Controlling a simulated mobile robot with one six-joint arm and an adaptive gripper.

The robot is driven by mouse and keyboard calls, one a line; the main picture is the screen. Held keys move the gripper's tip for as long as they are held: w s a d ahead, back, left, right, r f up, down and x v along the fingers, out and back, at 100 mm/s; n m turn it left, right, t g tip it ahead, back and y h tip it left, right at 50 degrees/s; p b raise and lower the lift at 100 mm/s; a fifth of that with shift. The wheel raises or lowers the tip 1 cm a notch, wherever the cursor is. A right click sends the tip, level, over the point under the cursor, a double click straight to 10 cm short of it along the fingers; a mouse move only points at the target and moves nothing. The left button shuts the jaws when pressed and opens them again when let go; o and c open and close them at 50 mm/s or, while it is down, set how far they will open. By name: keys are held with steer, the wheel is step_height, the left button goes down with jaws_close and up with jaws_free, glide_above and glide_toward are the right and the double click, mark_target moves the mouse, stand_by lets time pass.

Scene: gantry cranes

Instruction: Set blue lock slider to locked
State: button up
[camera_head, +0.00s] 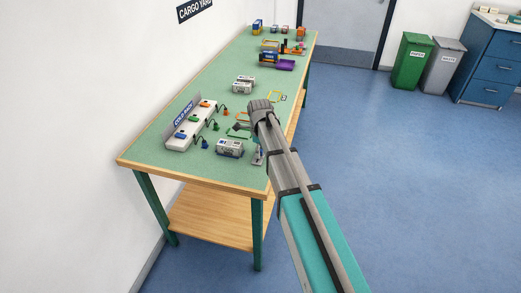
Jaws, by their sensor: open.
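A white rack with a "COLD BAY" sign (182,113) stands along the wall side of the green table. A blue block (180,135) sits at its near end, with a green block (193,118) and an orange block (205,103) farther along. The blue lock slider is too small to pick out, so I cannot tell its position. A grey-white container (230,148) stands near the table's front.
Small plugs on dark cables, one blue (204,143), lie between rack and container. Another grey-white container (243,85) stands farther back. Several coloured blocks and a purple piece (277,63) fill the far end. The floor right of the table (310,44) is clear.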

mark_target(257, 161)
steer(key=s, duration=0.1)
steer(key=s+a, duration=0.1)
steer(key=s, duration=0.1)
steer(key=shift+s+a, duration=0.1)
steer(key=shift+s, duration=0.2)
steer(key=shift+s+a+r+p, duration=0.1)
steer(key=shift+s+r+p, duration=0.05)
steer(key=shift+r+p, duration=0.95)
step_height(257, 161, up, 12)
steer(key=p, duration=1.1)
steer(key=shift+f+p, duration=0.2)
steer(key=shift+p, duration=0.1)
steer(key=shift+w, duration=0.5)
steer(key=shift+f, duration=0.2)
